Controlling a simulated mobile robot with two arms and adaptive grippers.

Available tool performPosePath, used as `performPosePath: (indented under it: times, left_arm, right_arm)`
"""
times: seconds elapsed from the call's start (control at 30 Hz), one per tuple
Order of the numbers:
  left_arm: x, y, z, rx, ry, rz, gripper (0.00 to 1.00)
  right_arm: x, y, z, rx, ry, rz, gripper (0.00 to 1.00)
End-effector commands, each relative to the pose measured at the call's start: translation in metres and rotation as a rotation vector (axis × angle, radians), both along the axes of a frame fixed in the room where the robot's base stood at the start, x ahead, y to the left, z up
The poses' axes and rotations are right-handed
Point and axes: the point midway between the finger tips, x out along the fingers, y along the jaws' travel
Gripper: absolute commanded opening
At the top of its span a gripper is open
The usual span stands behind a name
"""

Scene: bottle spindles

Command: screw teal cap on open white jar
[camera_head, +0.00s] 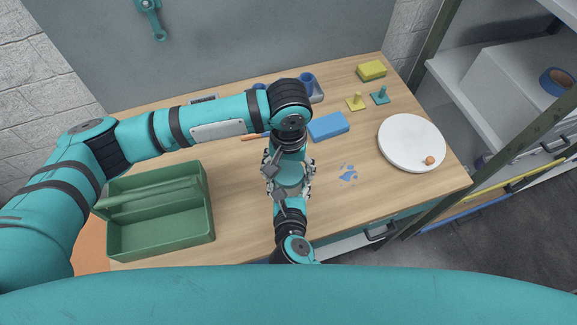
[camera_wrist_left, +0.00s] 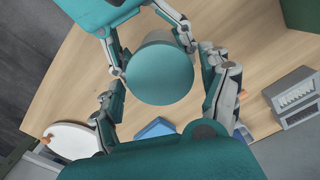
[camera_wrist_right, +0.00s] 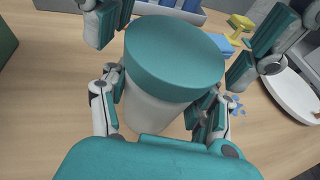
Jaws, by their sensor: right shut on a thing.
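The white jar (camera_wrist_right: 150,108) stands upright in the right wrist view, with the teal cap (camera_wrist_right: 175,50) on its top. Whether the cap's thread is engaged cannot be seen. My right gripper (camera_wrist_right: 160,100) is shut on the jar's body, below the cap. My left gripper (camera_wrist_left: 166,92) is above the jar, its fingers apart on both sides of the cap with gaps, and it looks open. In the left wrist view the cap (camera_wrist_left: 160,73) lies between those fingers. In the head view the cap (camera_head: 290,174) shows between both grippers, and the jar is mostly hidden.
A green tool caddy (camera_head: 211,205) stands at left. A blue patch (camera_head: 347,174) is right of the jar.

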Motion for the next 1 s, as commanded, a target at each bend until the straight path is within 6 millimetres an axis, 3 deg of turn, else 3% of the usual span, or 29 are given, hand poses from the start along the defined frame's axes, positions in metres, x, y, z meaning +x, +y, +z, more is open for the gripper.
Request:
performPosePath:
  times: [0.3,0.7,0.93,1.0]
  left_arm:
    - [0.0,0.0,0.002,-0.001,0.0,0.001,0.86]
    - [0.0,0.0,0.045,0.0,-0.001,0.002,0.86]
    - [0.0,0.0,0.046,0.0,0.0,0.001,0.86]
    - [0.0,0.0,0.046,0.0,0.0,0.002,0.92]
  right_arm:
    - [0.0,0.0,0.001,0.001,-0.002,0.0,0.0]
    - [0.001,0.0,0.001,0.001,-0.002,-0.001,0.0]
    - [0.001,0.0,0.001,0.001,-0.002,-0.001,0.0]
    - [0.001,0.0,0.001,0.001,-0.002,-0.001,0.0]
